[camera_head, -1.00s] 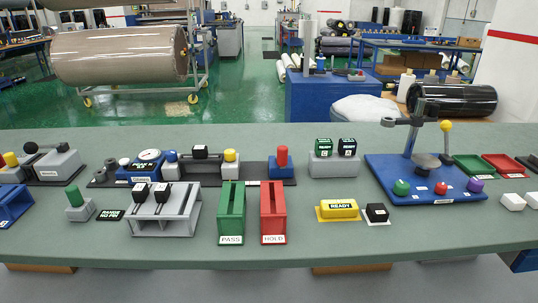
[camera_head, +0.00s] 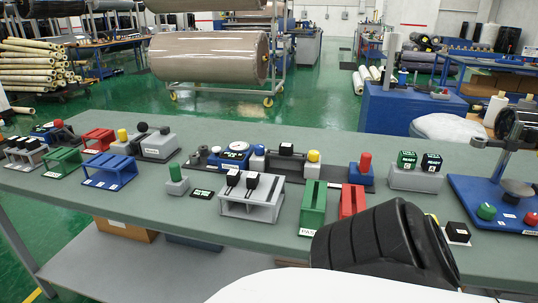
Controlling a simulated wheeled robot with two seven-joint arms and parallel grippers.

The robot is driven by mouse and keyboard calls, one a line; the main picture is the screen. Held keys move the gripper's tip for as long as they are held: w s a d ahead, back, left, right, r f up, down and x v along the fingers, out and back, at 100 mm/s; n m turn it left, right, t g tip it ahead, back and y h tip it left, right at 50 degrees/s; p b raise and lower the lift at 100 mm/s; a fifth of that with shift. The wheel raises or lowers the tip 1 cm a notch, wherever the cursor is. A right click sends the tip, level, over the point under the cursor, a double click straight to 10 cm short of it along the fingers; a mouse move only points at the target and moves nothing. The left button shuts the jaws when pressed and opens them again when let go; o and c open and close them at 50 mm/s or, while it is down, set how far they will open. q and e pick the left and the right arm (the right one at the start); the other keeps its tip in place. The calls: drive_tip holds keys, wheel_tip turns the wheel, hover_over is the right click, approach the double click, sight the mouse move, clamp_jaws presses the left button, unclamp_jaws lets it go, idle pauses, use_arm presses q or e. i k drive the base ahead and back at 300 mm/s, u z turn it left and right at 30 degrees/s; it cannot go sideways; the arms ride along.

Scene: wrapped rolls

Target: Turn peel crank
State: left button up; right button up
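A grey box with a black crank arm and round black knobs (camera_head: 158,143) stands on the bench left of centre; its label is too small to read, so I cannot tell if it is the peel crank. Neither gripper is in view. A black, rounded part of my own arm covers the lower right of the bench front.
A green slotted holder (camera_head: 312,205) and a red one (camera_head: 352,200) stand near the front edge, partly behind my arm. A grey rack with black-topped pieces (camera_head: 252,204) is left of them. Blue (camera_head: 109,172), green (camera_head: 62,162) and red (camera_head: 99,138) racks stand far left.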

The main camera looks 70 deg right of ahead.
sight(363, 166)
drive_tip(key=u, duration=0.25)
drive_tip(key=k, duration=1.05)
drive_tip(key=z, duration=1.5)
